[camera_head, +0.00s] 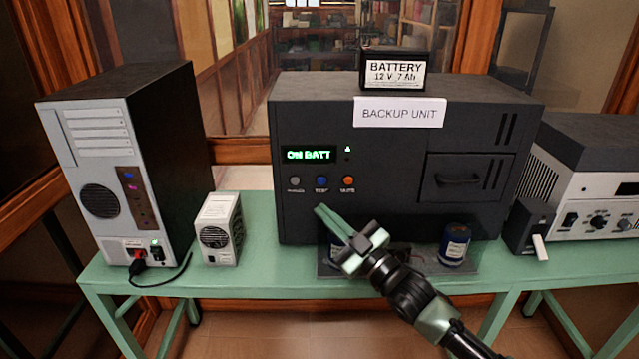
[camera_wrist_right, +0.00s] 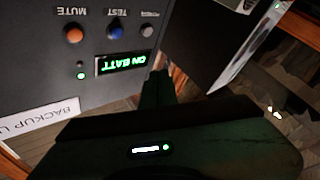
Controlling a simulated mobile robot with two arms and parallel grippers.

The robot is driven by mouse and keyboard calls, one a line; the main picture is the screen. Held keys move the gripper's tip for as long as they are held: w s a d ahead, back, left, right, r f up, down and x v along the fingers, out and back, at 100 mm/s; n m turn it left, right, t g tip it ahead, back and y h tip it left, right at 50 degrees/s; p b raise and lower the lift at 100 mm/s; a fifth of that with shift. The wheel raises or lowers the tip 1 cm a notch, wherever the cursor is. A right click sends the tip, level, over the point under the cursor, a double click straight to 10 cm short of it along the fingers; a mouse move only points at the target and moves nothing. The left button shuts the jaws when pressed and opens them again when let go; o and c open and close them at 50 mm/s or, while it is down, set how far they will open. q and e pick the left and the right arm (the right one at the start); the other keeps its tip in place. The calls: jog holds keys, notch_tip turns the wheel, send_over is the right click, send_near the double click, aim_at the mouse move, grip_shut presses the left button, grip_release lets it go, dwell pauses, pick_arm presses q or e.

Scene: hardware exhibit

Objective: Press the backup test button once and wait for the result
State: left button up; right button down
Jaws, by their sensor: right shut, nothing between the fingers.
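The backup unit (camera_head: 390,215) is a large dark box on the green table, with a "BACKUP UNIT" label. Its green display (camera_head: 308,155) reads "ON BATT". Below it sit a grey power button (camera_head: 295,181), the blue test button (camera_head: 321,181) and an orange mute button (camera_head: 348,181). In the right wrist view the panel appears upside down, with the blue test button (camera_wrist_right: 115,32) labelled "TEST". My right gripper (camera_head: 319,209) is shut and empty, its tips just below the test button in the head view. In the wrist view its fingers (camera_wrist_right: 156,75) appear apart from the button. My left gripper is not in view.
A computer tower (camera_head: 115,170) and a small white box (camera_head: 218,230) stand at left. A labelled battery (camera_head: 395,72) sits on the unit. A dark blue can (camera_head: 454,246) stands in front, and a small black box (camera_head: 528,226) at right.

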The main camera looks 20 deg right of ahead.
aim_at(322, 181)
dwell(0.3)
jog(key=w+b, duration=0.1)
jog(key=w, duration=0.1)
jog(key=w+d+b, duration=0.1)
jog(key=w+b, duration=0.1)
jog(key=w, duration=0.1)
jog(key=w+d+b, duration=0.1)
jog(key=w, duration=0.1)
jog(key=shift+w+f, duration=0.15)
jog(key=shift+w, duration=0.1)
jog(key=shift+w+d+b, duration=0.2)
jog(key=shift+w+b, duration=0.15)
jog(key=shift+w, duration=0.2)
jog(key=shift+w, duration=0.1)
dwell(1.4)
jog(key=shift+w+d, duration=0.1)
jog(key=shift+r, duration=0.3)
